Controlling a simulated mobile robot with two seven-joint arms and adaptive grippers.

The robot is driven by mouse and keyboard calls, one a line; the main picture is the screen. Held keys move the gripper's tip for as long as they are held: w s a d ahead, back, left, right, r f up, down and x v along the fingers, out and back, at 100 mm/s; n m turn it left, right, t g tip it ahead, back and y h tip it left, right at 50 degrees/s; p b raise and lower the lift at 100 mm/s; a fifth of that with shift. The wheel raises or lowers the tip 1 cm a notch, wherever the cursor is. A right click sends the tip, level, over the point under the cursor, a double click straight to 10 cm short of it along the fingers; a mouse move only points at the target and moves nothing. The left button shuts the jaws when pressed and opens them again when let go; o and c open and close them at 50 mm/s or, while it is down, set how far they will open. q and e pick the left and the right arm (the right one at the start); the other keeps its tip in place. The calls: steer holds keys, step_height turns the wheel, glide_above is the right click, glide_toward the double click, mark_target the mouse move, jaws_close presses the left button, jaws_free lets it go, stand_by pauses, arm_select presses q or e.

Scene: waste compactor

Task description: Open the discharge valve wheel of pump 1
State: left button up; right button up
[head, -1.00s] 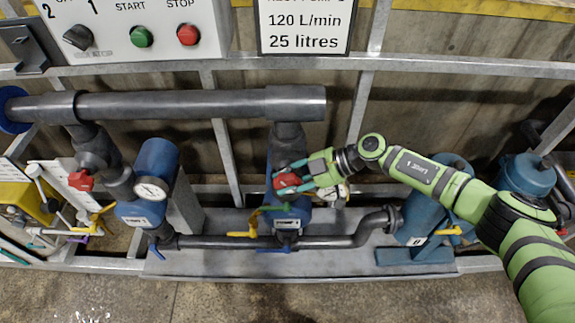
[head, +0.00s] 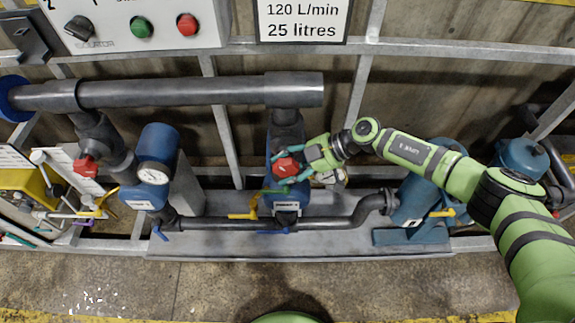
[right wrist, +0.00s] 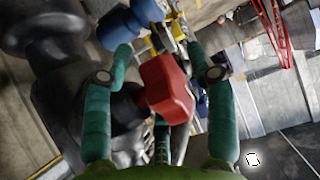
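A red valve wheel (head: 288,165) sits on the riser of the middle pump (head: 284,191) in the head view. My right gripper (head: 284,172) is at this wheel, with its green fingers reaching from the right. In the right wrist view, the red wheel (right wrist: 167,88) lies between the two fingers of my right gripper (right wrist: 159,48), with visible gaps at both sides. The gripper is open around it. A second red wheel (head: 86,166) is on the left pump's pipe. The pump number labels are too small to read. My left gripper is not in view.
A horizontal grey pipe (head: 190,93) runs above the pumps, and a lower pipe (head: 238,223) runs along the metal base. Yellow and blue levers stand close below the middle pump. A control box (head: 135,22) is at top left. The floor in front is clear.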

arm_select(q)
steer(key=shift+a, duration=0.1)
arm_select(e)
steer(key=shift+r, duration=0.15)
steer(key=shift+w+d+r, duration=0.1)
steer(key=shift+d+r, duration=0.05)
steer(key=shift+d, duration=0.05)
steer(key=v, duration=1.1)
steer(key=shift+d, duration=0.2)
